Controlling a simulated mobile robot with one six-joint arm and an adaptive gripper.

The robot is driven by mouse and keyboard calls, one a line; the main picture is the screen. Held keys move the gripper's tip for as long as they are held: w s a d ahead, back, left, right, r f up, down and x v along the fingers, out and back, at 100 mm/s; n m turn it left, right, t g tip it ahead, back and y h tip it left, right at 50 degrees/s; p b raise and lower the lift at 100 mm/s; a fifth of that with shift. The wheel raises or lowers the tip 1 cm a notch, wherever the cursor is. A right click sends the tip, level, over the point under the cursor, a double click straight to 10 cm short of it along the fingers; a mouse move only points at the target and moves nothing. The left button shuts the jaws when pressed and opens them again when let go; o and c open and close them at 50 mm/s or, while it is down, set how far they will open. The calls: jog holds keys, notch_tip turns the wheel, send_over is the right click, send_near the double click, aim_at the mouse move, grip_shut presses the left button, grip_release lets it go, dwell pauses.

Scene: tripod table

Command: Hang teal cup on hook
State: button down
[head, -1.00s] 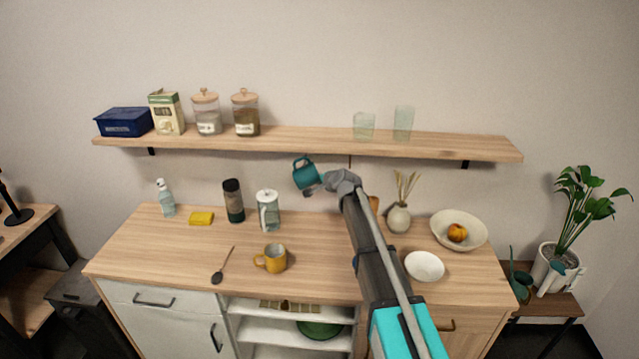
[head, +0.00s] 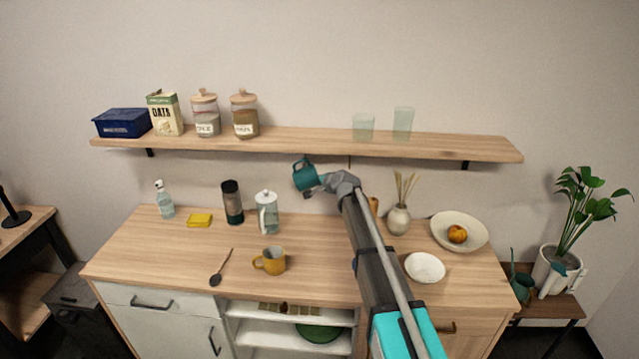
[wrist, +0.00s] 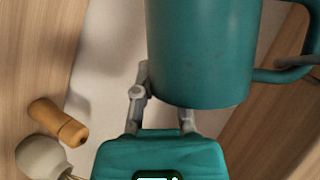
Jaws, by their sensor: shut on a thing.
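The teal cup (head: 302,176) is held in the air just below the wall shelf's front edge, slightly tilted in the head view. My gripper (head: 318,188) is shut on it. In the wrist view, the cup (wrist: 203,50) fills the top centre, and my gripper's fingers (wrist: 163,100) meet its lower part. Its handle points right, and a thin grey bar (wrist: 298,62) shows by the handle at the right edge. This may be the hook; I cannot tell whether it passes through the handle. In the head view, a thin dark piece (head: 349,161) hangs under the shelf.
The wooden shelf (head: 290,141) carries jars, boxes and two glasses (head: 403,123). The wall left of the cup is clear.

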dwell(0.3)
jog(key=c, duration=0.6)
grip_release()
jog(key=shift+d, duration=0.1)
jog(key=s+d+n+g+h+p, duration=0.2)
jog(key=s+d, duration=0.5)
jog(key=s, duration=0.7)
jog(key=s+d+f+n+g+h+p, duration=0.1)
jog(key=s+d+n+g+h+p, duration=0.1)
jog(key=s+d, duration=0.6)
jog(key=s+d+f+n+g+h+p, duration=0.1)
jog(key=s+d+n+g+p, duration=0.3)
jog(key=s, duration=1.7)
jog(key=shift+s+d+n+g+h, duration=0.15)
jog(key=shift+d+n+g+h, duration=0.2)
jog(key=shift+d+g, duration=0.45)
jog(key=shift+s+d+n+g+h, duration=0.1)
jog(key=shift+d+n+g+h, duration=0.25)
jog(key=shift+d+g, duration=0.4)
